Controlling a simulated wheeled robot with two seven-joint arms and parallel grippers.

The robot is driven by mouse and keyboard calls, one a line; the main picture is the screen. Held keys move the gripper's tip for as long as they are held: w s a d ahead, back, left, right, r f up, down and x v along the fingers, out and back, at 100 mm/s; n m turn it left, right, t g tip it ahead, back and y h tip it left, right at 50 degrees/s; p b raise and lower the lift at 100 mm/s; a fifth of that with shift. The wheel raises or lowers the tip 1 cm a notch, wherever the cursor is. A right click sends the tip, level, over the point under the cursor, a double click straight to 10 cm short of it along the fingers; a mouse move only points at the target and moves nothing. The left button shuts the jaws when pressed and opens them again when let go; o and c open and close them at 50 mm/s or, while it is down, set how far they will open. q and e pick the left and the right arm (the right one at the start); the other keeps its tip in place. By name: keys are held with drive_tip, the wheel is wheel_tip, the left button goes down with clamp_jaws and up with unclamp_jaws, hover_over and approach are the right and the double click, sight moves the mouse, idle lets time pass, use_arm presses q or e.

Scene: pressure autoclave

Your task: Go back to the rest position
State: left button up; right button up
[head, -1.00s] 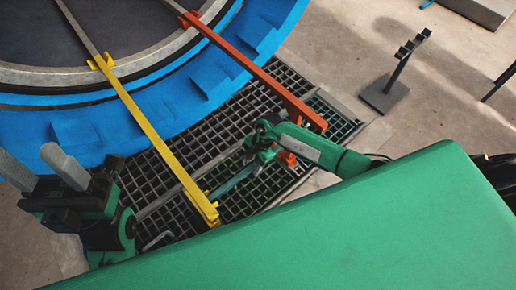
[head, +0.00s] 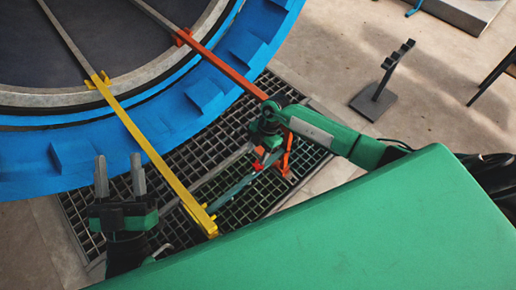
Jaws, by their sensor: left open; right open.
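My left gripper (head: 120,176) is at the lower left in the head view. Its two grey fingers point up the picture, apart, with nothing between them. It is left of the yellow bar (head: 150,150) and below the blue ring (head: 110,148). My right arm comes in from the right. Its gripper (head: 262,140) is small and dark over the floor grating, near the orange bar's lower end. Its fingers are hard to make out, and I see nothing held in it.
The large blue-rimmed round vessel fills the upper left, crossed by the yellow and orange (head: 232,72) bars. Below it is a dark floor grating (head: 232,213). A dark stand (head: 374,98) is on the concrete at the right. A grey block (head: 465,10) is at the top right.

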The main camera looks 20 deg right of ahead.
use_arm(q)
drive_tip(key=shift+w+d+f+g, duration=0.1)
drive_tip(key=shift+d+f+g, duration=0.05)
drive_tip(key=shift+f+g, duration=0.3)
use_arm(e)
drive_tip(key=shift+d+r, duration=0.15)
drive_tip(key=shift+r, duration=0.25)
